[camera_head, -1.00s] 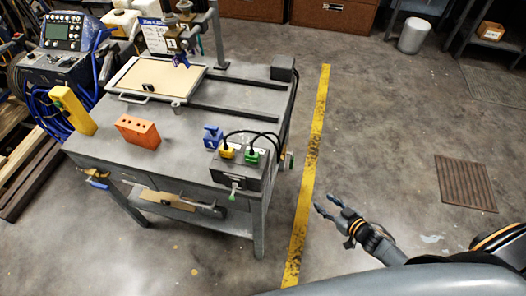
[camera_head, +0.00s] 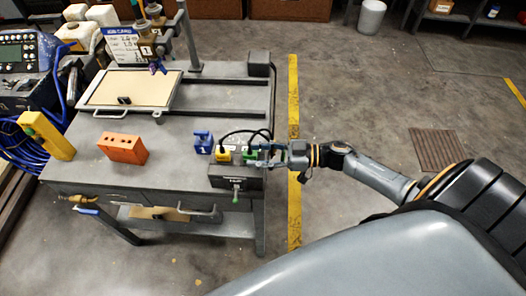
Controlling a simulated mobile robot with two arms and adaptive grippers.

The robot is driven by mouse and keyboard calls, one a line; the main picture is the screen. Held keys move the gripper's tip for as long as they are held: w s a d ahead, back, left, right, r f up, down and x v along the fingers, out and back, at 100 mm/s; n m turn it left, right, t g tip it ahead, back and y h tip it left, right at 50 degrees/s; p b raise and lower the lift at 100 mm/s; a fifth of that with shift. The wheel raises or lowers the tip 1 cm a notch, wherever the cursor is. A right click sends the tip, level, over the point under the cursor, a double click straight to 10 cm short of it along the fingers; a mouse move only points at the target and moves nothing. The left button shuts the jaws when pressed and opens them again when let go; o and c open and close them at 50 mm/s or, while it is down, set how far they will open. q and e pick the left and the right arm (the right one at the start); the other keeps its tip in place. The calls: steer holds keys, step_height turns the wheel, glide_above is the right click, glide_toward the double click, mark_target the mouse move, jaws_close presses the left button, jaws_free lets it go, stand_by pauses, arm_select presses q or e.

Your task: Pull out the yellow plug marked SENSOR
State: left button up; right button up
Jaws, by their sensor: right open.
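The yellow plug (camera_head: 223,155) sits in the top of a dark socket box (camera_head: 236,178) at the workbench's front right corner, with a black cable looping from it. A green plug (camera_head: 251,156) is beside it on the right, also cabled. Any SENSOR marking is too small to read. My right gripper (camera_head: 268,154) is open and reaches in from the right. Its fingers are at the green plug, just right of the yellow one; I cannot tell whether they touch it. My left gripper is out of view.
A blue block marked 1 (camera_head: 203,142) stands left of the yellow plug. An orange brick with holes (camera_head: 122,148) and a yellow box (camera_head: 46,135) are farther left on the grey bench (camera_head: 175,160). A framed board (camera_head: 130,89) lies behind.

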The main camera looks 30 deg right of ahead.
mark_target(230, 155)
steer(key=shift+x, duration=3.95)
steer(key=shift+c, duration=0.3)
jaws_close()
